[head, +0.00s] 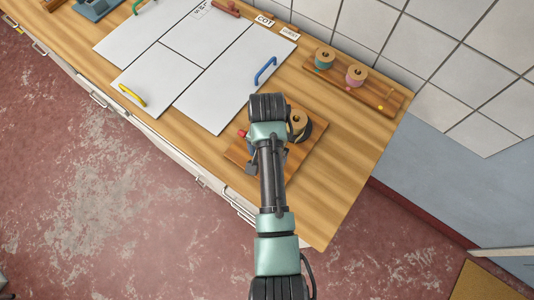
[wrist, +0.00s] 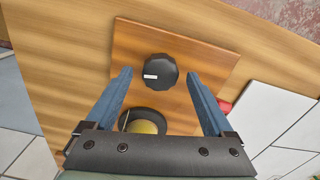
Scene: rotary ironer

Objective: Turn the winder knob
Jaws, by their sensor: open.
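The winder knob (wrist: 160,72) is a black, scalloped disc with a small white mark. It sits on a square wooden board (wrist: 205,60) in the wrist view. My gripper (wrist: 159,76) is open, its two blue fingers pointing towards the knob, one on each side of it in the picture. I cannot tell whether the fingertips are down at the knob's height; no contact shows. In the head view my arm hides the knob, while the winder board (head: 237,156) shows at its sides.
A spool (wrist: 146,125) stands on the same board, partly behind my gripper's body. A red part (head: 242,133) is at the board's edge. White panels (head: 215,85) with coloured handles lie to the left. A rack (head: 390,100) with two spools stands at the back right.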

